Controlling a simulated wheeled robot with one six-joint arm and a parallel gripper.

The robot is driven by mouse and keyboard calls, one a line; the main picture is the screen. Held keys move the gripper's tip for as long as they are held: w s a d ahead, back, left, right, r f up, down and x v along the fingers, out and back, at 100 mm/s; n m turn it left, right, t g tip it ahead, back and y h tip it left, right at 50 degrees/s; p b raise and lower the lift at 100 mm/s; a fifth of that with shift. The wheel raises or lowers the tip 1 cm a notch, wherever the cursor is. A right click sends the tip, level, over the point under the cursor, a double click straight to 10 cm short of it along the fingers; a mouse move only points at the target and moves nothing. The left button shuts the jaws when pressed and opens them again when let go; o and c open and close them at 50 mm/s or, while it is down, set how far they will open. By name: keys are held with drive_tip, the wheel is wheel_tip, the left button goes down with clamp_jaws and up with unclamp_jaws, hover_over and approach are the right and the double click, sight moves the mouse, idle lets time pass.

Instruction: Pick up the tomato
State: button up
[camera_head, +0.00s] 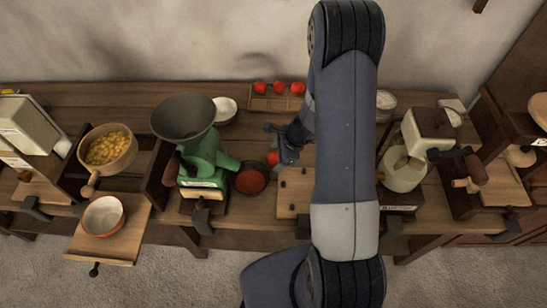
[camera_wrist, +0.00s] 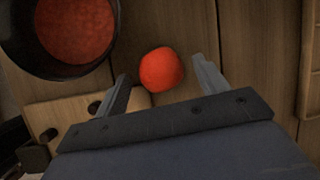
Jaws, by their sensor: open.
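A red tomato (camera_head: 272,158) sits on the wooden counter, to the right of the green grinder and just beyond the dark pan of red sauce. In the wrist view the tomato (camera_wrist: 161,72) lies between the two fingertips of my gripper (camera_wrist: 160,64), with a narrow gap on each side. My gripper is open and holds nothing. In the head view my arm and gripper partly hide the tomato's right side. Three more tomatoes (camera_head: 279,88) sit in a row on a wooden rack (camera_head: 275,104) at the back by the wall.
The pan of red sauce (camera_head: 252,180) stands close to the tomato and also shows in the wrist view (camera_wrist: 42,62). The green grinder (camera_head: 204,160) stands left of it. A wooden board (camera_head: 291,205) lies on the near side. My arm hides part of the counter.

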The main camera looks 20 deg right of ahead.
drive_tip(key=shift+w+a+f, duration=0.1)
drive_tip(key=shift+a+f, duration=0.1)
drive_tip(key=shift+f, duration=0.3)
drive_tip(key=shift+c, duration=0.2)
drive_tip(key=c, duration=1)
wheel_tip(320, 180, up, 10)
drive_tip(key=shift+r+p, duration=0.1)
drive_tip(key=shift+p, duration=0.3)
